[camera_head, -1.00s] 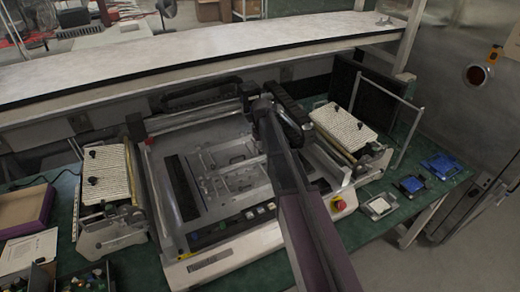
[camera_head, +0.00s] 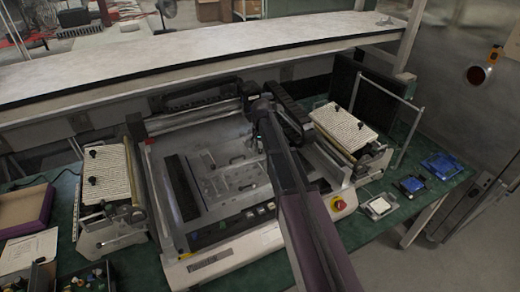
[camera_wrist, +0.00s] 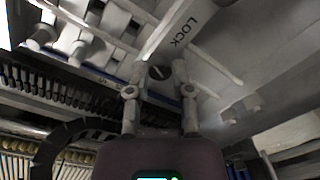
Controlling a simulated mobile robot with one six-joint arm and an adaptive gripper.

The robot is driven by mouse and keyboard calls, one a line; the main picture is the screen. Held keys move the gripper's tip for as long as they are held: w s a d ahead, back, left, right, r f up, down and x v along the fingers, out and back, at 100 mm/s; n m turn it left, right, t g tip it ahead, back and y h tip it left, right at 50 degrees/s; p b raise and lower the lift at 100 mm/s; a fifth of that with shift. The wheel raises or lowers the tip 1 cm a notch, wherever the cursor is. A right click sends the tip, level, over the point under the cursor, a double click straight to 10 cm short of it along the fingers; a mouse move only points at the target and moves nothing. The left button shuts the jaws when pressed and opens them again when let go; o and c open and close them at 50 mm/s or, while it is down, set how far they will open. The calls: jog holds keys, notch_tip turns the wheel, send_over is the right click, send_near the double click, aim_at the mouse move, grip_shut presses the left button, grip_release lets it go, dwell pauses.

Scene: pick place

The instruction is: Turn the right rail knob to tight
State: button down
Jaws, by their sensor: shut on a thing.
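My gripper (camera_wrist: 158,80) is in the middle of the wrist view, its two fingers on either side of a small round knob (camera_wrist: 158,72). It is shut on this knob, whose face shows a dark slot mark. A pale bar printed LOCK (camera_wrist: 187,30) runs just above the knob. No text for tight can be read. In the head view, my arm reaches over the right part of the machine (camera_head: 215,258) and hides the gripper and the knob.
In the wrist view, a row of dark teeth (camera_wrist: 60,95) lies left of the fingers, and pale rods and blocks are close above. In the head view, ribbed feeder units flank the machine at left (camera_head: 107,176) and right (camera_head: 343,128). A red button (camera_head: 338,204) sits at its front right.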

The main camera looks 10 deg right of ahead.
jog(key=shift+m, duration=0.5)
jog(key=c, duration=0.5)
grip_release()
